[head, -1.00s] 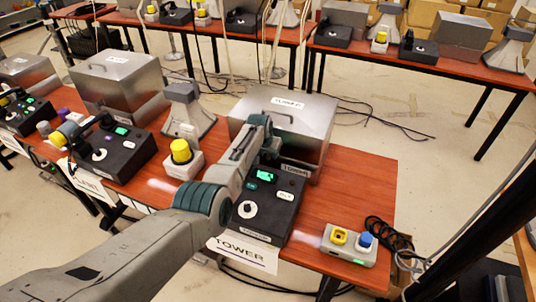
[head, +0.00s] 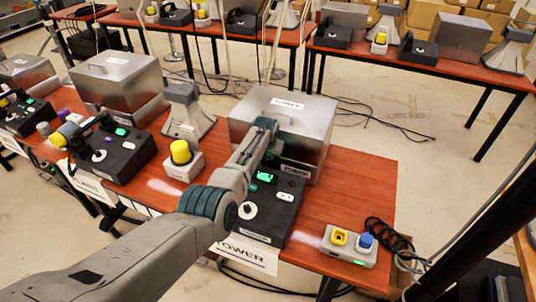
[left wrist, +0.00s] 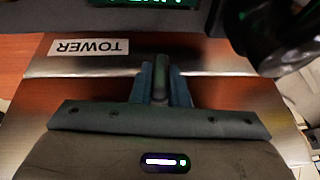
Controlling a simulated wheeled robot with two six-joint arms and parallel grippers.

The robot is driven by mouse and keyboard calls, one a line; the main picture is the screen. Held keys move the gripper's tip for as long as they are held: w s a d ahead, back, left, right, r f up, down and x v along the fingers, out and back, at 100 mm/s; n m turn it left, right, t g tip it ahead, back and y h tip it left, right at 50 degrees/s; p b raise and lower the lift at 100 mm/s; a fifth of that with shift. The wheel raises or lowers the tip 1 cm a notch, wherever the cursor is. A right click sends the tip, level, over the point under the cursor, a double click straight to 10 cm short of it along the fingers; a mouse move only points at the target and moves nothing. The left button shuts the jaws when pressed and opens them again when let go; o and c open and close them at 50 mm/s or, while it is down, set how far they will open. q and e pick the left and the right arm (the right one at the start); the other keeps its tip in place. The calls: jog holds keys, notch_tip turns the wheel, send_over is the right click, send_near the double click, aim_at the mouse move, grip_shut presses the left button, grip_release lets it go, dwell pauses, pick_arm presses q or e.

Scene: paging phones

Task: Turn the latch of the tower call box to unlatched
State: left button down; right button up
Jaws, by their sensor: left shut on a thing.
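The tower call box (head: 310,115) is a silver metal box with a TOWER label on its lid, standing at the back of the near red table. Its front plate, also marked TOWER, shows in the left wrist view (left wrist: 215,62). My left gripper (head: 270,128) is at the front of this box. In the left wrist view its two fingers are shut on the small dark latch (left wrist: 160,78), which points straight along between them. The fingers cover the latch in the head view. My right gripper is not in view.
A black phone unit (head: 278,212) with a green screen stands just in front of the box, below my arm. A grey horn (head: 187,112) stands at left. Table right of the box is clear.

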pick_arm(q)
jog(key=shift+s+d+f+t+y+b, duration=0.15)
jog(key=shift+t+y+b, duration=0.15)
jog(key=shift+y, duration=0.4)
jog(key=shift+f+m+y+b, duration=0.1)
jog(key=shift+m+y+b, duration=0.2)
jog(key=shift+y+b, duration=0.3)
jog(key=shift+d+f+t+y+b, duration=0.1)
jog(key=shift+t+y+b, duration=0.4)
jog(key=shift+y+b, duration=0.4)
jog(key=shift+m+y+b, duration=0.3)
jog(key=shift+y+b, duration=0.1)
jog(key=shift+b, duration=0.3)
jog(key=shift+r, duration=0.2)
jog(key=c, duration=1.4)
grip_release()
jog(key=shift+r, duration=0.15)
